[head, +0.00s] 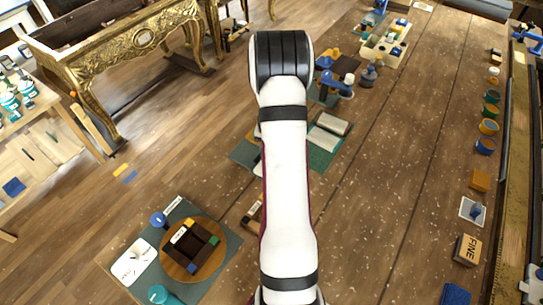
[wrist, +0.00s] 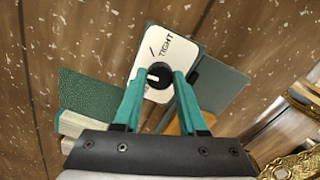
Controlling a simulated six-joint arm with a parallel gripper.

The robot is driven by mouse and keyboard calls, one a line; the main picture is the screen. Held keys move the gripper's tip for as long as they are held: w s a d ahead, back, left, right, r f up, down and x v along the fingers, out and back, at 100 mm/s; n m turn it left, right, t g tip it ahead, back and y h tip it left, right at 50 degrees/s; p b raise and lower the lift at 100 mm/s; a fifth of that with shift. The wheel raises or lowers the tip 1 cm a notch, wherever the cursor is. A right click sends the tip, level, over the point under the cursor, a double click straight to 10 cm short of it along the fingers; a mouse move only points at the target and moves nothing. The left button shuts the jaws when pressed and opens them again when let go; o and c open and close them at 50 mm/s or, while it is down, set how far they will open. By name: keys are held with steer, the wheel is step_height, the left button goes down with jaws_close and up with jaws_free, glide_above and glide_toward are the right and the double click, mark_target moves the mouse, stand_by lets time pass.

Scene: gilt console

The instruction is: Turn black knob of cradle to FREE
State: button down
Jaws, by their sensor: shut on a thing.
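The black knob (wrist: 159,75) sits on a white plate (wrist: 178,42) in the wrist view. The plate reads TIGHT beside a short black line, above the knob in the picture. Other lettering lower on the plate is partly hidden, and I cannot read FREE. A small pale mark shows at the knob's left side. My gripper (wrist: 160,77) has its two teal fingers on either side of the knob, shut on it. In the head view my white arm hides the gripper, the knob and most of the cradle.
Gilt carving (wrist: 296,166) shows at lower right.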

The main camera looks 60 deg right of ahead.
steer(key=n, duration=0.4)
steer(key=shift+s+n, duration=0.1)
steer(key=shift+n, duration=1.9)
steer(key=shift+c, duration=2.3)
jaws_free()
step_height(320, 180, up, 16)
steer(key=shift+f, duration=0.1)
